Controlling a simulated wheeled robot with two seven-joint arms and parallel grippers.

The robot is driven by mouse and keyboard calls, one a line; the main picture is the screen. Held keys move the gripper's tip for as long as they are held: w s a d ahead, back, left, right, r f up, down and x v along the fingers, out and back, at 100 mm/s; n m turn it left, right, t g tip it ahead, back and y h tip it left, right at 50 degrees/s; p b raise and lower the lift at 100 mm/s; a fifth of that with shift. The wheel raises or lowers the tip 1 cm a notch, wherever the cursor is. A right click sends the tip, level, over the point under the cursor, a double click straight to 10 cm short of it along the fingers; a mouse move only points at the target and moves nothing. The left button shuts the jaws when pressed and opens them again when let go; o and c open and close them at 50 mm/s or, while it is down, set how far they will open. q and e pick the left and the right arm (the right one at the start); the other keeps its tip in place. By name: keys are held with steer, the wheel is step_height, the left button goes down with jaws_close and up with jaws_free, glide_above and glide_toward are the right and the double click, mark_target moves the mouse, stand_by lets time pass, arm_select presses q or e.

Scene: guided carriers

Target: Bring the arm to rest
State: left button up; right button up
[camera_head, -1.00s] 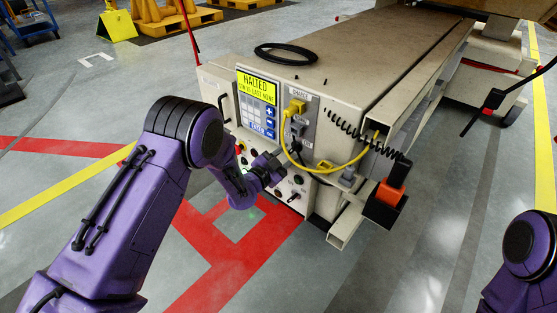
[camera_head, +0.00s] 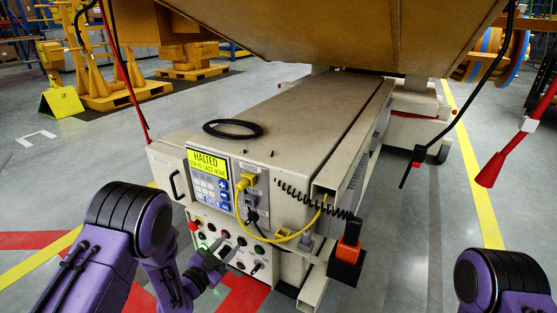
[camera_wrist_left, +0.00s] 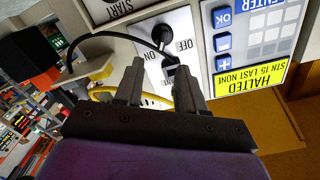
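My left gripper (camera_head: 214,262) is in front of the lower button panel (camera_head: 246,258) of the beige carrier (camera_head: 300,120). In the left wrist view its two fingers (camera_wrist_left: 157,82) stand apart with nothing held between them. Behind them is a white plate marked ON and OFF, with a black cable. I cannot tell whether the fingers touch the panel. The yellow display (camera_head: 208,163) reads HALTED, STN 15, LAST NONE; it is upside down in the left wrist view (camera_wrist_left: 278,78). My right arm shows at the lower right, but its gripper is out of view.
A yellow cable (camera_head: 303,232) and a black coiled cord hang at the carrier's front right, by an orange-and-black block (camera_head: 347,254). A black cable ring (camera_head: 232,129) lies on its top. A large tan body overhangs it. Floor at right is open.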

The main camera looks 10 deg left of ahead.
arm_select(q)
steer(key=s+a+f+n+g+y, duration=0.35)
steer(key=s+f+n, duration=0.4)
steer(key=s, duration=0.35)
steer(key=s+a+f+n+g+y, duration=0.3)
steer(key=s+f+n+g+y, duration=0.2)
steer(key=s+f+n, duration=0.35)
steer(key=s+f+g, duration=0.2)
steer(key=s+g, duration=0.3)
steer(key=s, duration=1)
step_height(320, 180, up, 34)
steer(key=s+p, duration=0.1)
steer(key=p, duration=3.4)
steer(key=shift+s+a+r+n+y+p, duration=0.2)
steer(key=shift+s+a+n+y+p, duration=0.15)
steer(key=shift+a+y, duration=0.1)
